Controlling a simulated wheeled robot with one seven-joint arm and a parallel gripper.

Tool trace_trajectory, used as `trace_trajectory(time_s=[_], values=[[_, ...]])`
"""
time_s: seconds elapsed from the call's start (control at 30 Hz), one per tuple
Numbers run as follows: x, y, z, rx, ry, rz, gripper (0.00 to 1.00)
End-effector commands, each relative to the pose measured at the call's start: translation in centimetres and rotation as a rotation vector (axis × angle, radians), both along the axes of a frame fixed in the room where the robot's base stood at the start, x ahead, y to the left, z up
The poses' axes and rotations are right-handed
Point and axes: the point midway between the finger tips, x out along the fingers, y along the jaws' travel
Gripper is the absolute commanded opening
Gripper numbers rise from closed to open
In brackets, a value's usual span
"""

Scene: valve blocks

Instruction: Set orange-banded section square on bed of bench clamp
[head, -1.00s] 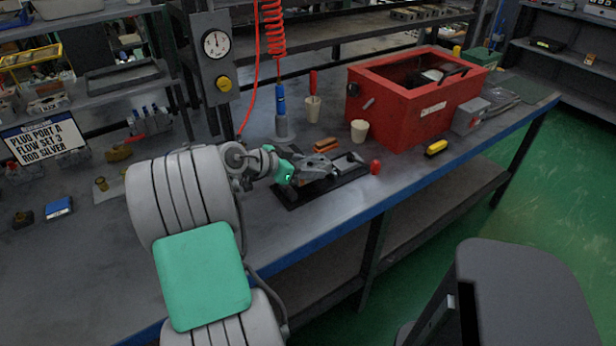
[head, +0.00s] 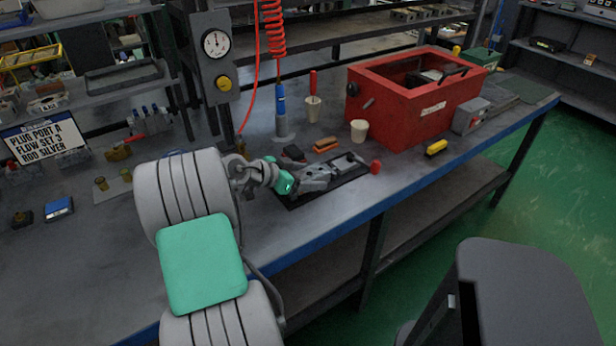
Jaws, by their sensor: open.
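The bench clamp's dark bed (head: 348,180) lies on the bench, with a grey part on it and a red knob (head: 375,167) at its right end. A small block with orange on it (head: 326,145) lies on the bench just behind the clamp; it looks like the orange-banded section, but its details are too small to tell. My gripper (head: 322,180) is open, low over the left and middle of the clamp, and hides part of its bed. I cannot tell whether anything is between the fingers. The gripper appears apart from the orange block.
A small dark block (head: 293,153) lies behind my gripper. Cream cups (head: 359,131), a blue-topped tool (head: 281,115) and a large red box (head: 417,105) stand behind. A yellow item (head: 436,147) lies near the front edge.

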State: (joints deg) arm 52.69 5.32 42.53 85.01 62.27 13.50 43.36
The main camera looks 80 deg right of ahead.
Motion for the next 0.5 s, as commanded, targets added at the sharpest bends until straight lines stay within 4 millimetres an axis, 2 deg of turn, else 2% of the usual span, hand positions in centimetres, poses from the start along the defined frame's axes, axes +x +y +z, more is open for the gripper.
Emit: trace_trajectory(time_s=[0.17,0.27,0.5], values=[[0.0,0.0,0.3,0.0,0.0,0.0,0.74],[0.7,0.6,0.7,-0.002,-0.002,0.004,0.74],[4.2,4.5,3.6,-0.002,-0.002,0.008,0.74]])
